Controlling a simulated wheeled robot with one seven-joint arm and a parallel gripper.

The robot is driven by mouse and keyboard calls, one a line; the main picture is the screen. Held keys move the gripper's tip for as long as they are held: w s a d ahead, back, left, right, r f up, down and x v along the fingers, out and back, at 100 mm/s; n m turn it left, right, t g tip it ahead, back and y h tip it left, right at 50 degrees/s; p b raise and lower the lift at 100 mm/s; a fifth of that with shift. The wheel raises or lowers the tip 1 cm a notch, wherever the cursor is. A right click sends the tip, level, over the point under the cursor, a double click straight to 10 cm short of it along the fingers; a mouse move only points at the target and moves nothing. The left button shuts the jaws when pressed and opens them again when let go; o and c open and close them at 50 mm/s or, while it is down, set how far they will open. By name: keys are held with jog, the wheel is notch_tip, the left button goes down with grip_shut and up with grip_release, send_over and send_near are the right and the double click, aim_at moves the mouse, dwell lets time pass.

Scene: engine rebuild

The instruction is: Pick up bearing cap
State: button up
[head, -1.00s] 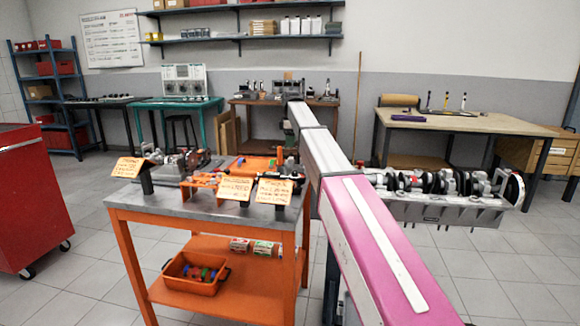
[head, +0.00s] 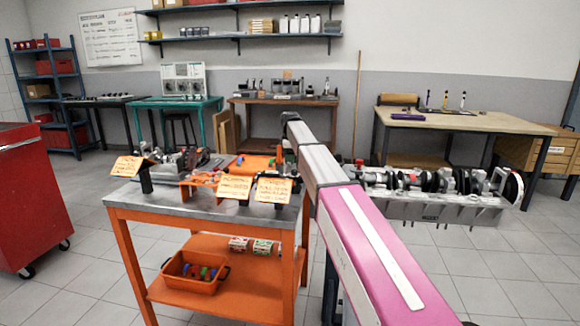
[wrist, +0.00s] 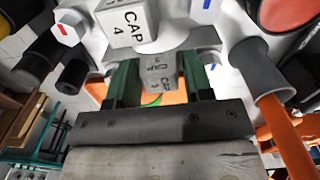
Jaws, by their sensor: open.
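In the wrist view a small grey block marked CAP (wrist: 158,72) sits between the two dark green fingers of my open gripper (wrist: 160,80). I cannot tell whether the fingers touch it. Another pale block marked CAP 4 (wrist: 127,24) is just beyond, at the top of the view. In the head view my arm reaches over the orange cart (head: 150,216). My gripper and the caps cannot be made out there.
Dark and grey cylinders (wrist: 247,65) stand close on the right in the wrist view. Signs (head: 234,187) line the cart's front edge. A crankshaft assembly (head: 440,200) is right of my arm. A red cabinet (head: 30,200) stands left, with open floor between.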

jog(key=c, duration=0.8)
notch_tip(320, 180, up, 9)
jog(key=shift+r, duration=0.5)
